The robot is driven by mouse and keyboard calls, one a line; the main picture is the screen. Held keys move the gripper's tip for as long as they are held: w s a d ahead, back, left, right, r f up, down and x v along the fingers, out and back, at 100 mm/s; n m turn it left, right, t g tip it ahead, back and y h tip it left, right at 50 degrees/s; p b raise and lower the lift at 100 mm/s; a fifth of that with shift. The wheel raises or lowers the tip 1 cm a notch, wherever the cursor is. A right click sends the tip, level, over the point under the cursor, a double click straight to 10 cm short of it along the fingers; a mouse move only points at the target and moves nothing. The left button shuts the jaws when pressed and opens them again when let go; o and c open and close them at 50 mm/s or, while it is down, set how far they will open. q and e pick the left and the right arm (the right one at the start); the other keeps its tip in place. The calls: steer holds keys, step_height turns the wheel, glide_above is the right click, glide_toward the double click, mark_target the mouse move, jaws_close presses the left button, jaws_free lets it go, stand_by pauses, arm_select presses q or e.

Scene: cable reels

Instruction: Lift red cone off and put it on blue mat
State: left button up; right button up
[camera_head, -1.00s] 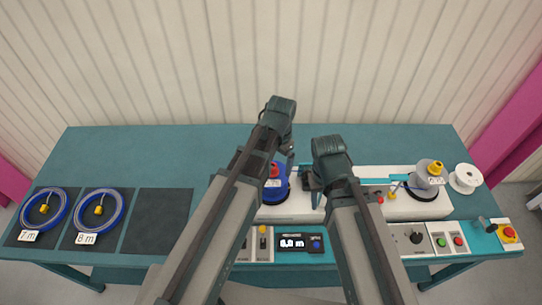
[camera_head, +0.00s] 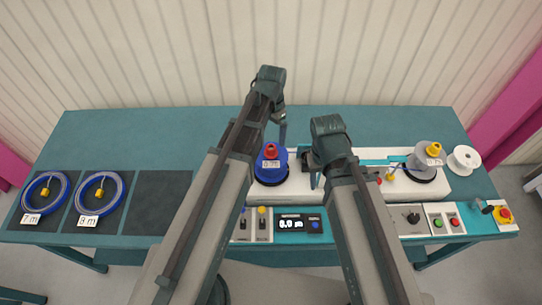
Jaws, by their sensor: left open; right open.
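The red cone (camera_head: 270,150) sits on top of the blue reel (camera_head: 270,170) on the white machine, right of my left forearm. My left gripper (camera_head: 283,140) hangs just behind and right of the cone, apart from it; it is open and empty, its tips small in view. My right gripper (camera_head: 315,180) is open over the machine's middle, right of the blue reel, partly hidden by its own arm. I cannot make out a clearly blue mat; an empty dark mat (camera_head: 158,202) lies on the left of the table, and my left arm covers the area right of it.
Two blue cable coils (camera_head: 46,190) (camera_head: 99,193) with yellow connectors lie on dark mats at the left. A grey reel (camera_head: 427,155) and a white spool (camera_head: 464,160) stand at the right. Buttons and a display (camera_head: 300,224) line the front. The teal table's back left (camera_head: 140,140) is clear.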

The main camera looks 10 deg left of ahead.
arm_select(q)
steer(key=b, duration=0.3)
glide_above(271, 148)
steer(key=f, duration=0.4)
steer(key=shift+s+d+f, duration=0.1)
steer(key=shift+s+d, duration=0.05)
steer(key=shift+s, duration=0.05)
arm_select(e)
step_height(271, 148, down, 4)
steer(key=shift+f, duration=0.1)
arm_select(q)
step_height(271, 148, down, 5)
steer(key=b, duration=0.5)
steer(key=shift+w+f, duration=0.15)
arm_select(e)
step_height(271, 148, down, 5)
steer(key=shift+f, duration=0.1)
arm_select(q)
steer(key=c, duration=1.4)
steer(key=shift+r, duration=0.2)
steer(key=shift+c, duration=0.2)
arm_select(e)
steer(key=shift+r, duration=0.2)
arm_select(q)
step_height(271, 148, up, 10)
steer(key=p, duration=1)
arm_select(e)
step_height(271, 148, up, 10)
